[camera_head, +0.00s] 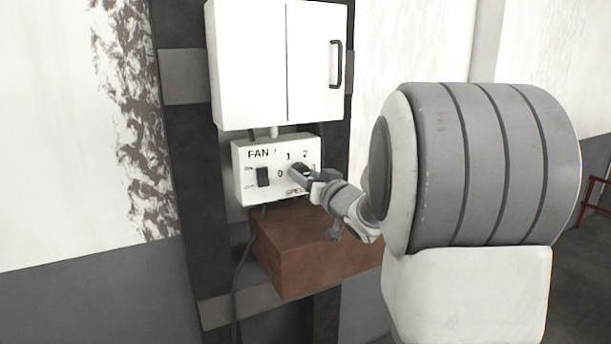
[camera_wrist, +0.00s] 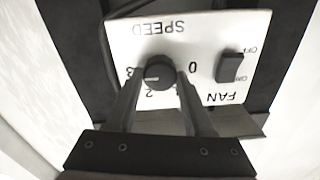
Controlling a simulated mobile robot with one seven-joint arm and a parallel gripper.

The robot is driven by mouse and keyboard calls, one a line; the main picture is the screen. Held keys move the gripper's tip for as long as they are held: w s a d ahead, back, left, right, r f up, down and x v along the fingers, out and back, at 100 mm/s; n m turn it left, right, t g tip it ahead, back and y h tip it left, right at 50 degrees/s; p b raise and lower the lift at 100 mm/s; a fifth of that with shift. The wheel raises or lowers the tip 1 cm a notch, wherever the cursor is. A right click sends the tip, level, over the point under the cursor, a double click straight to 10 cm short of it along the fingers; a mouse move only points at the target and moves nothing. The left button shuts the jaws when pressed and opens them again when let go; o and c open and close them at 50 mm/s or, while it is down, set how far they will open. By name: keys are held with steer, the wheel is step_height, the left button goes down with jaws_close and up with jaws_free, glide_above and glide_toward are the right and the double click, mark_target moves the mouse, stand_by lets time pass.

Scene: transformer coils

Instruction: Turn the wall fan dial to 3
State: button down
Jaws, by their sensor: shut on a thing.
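The fan control panel (camera_head: 245,160) is a white box on a dark upright, marked FAN and SPEED. Its round dark dial (camera_wrist: 160,70) is ringed by numbers, upside down in the wrist view, with 0 on the right, 3 on the left and 2 below. My gripper (camera_wrist: 160,77) is shut on the dial, one finger on each side. In the head view my gripper (camera_head: 309,174) reaches the dial from the right and partly hides it and the numbers. I cannot tell which number the dial points to.
A dark on/off switch (camera_head: 263,177) sits left of the dial. A white cabinet (camera_head: 250,65) with a dark handle is above the panel. A red-brown block (camera_head: 310,262) juts out below my gripper. A dark cable (camera_head: 239,285) hangs down on the left.

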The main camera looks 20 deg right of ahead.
steer(key=shift+c, duration=1.4)
jaws_free()
steer(key=shift+s, duration=0.1)
steer(key=s+b, duration=0.2)
steer(key=s, duration=1)
steer(key=shift+d, duration=0.2)
steer(key=shift+w, duration=0.1)
